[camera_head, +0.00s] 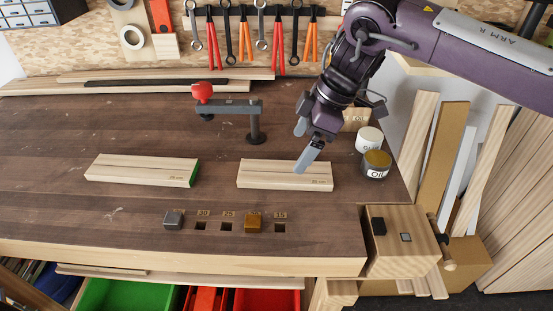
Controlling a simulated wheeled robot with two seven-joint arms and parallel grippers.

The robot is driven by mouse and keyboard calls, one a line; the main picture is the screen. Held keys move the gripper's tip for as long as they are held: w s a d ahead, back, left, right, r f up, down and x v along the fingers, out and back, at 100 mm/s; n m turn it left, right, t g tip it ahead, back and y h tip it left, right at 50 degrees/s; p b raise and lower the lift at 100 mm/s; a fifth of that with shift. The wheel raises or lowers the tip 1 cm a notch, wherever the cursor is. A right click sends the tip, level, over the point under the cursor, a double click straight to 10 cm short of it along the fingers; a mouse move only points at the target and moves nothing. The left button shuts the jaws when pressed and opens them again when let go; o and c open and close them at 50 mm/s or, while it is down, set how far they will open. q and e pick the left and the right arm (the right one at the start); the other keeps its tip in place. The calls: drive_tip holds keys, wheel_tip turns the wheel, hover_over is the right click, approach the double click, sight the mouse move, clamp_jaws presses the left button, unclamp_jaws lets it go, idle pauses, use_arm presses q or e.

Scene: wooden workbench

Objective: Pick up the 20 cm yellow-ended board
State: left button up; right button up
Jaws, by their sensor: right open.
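Two pale wooden boards lie flat on the workbench. The right board (270,175) has small dark print near its right end, too small to read; no yellow end shows on it. The left board (140,169) has a green right end. My right gripper (304,148) is open above the right part of the right board, its fingers pointing down and one finger overlapping the board in the picture. I cannot tell whether it touches the board. My left gripper is out of view.
A clamp with a red knob (202,92) stands behind the boards. Glue (369,139) and oil (376,164) cans stand right of the right board. The bench between the boards is clear.

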sight(285, 171)
drive_tip(key=shift+w+a+f, duration=0.1)
drive_tip(key=shift+a+f, duration=0.1)
drive_tip(key=shift+f, duration=0.2)
drive_tip(key=x, duration=0.6)
drive_tip(key=shift+f, duration=0.3)
drive_tip(key=shift+c, duration=0.3)
drive_tip(key=c, duration=1)
drive_tip(key=shift+c, duration=0.4)
drive_tip(key=shift+r, duration=0.2)
